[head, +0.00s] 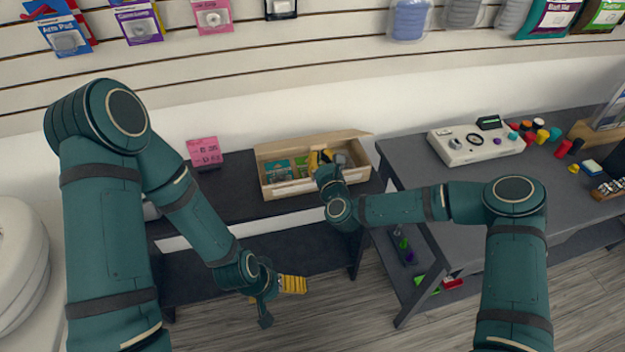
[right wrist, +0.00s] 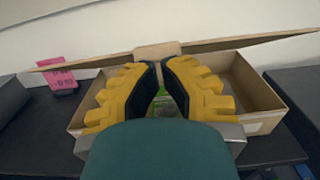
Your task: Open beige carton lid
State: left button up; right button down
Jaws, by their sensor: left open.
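The beige carton (head: 318,187) stands on the dark table with its lid (head: 310,142) raised along the back edge. Small packages, including a green one (head: 279,170), show inside. In the right wrist view the lid (right wrist: 230,47) stands up behind my fingers, with a tab (right wrist: 157,51) at its middle. My right gripper (head: 319,157) is over the carton near the lid; its yellow fingers (right wrist: 160,66) are a little apart with nothing visible held. Whether they touch the lid is unclear. My left gripper (head: 279,294) is open and empty, low in front of the table.
A pink card block (head: 205,152) stands left of the carton on the dark table (head: 235,191). A grey table (head: 425,175) on the right carries a control box (head: 475,144) and coloured knobs. Packages hang on the wall above.

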aim_at(318, 144)
jog(key=shift+w+a+r, duration=0.25)
jog(key=shift+w+r, duration=0.45)
jog(key=shift+r, duration=0.05)
jog(key=shift+w+a+r, duration=0.2)
jog(key=shift+w+r, duration=0.5)
jog(key=shift+r+b+x, duration=0.2)
jog(key=shift+b+x, duration=0.2)
jog(key=shift+x, duration=0.45)
jog(key=shift+r+b+x, duration=0.2)
jog(key=shift+b+x, duration=0.2)
jog(key=shift+x, duration=0.45)
jog(key=shift+r+b+x, duration=0.2)
jog(key=shift+b+x, duration=0.2)
jog(key=shift+x, duration=0.4)
jog(key=shift+b+x, duration=0.65)
jog(key=shift+x, duration=0.35)
jog(key=shift+b+x, duration=0.75)
jog(key=shift+x, duration=0.75)
jog(key=shift+w+r, duration=0.1)
jog(key=shift+r, duration=0.05)
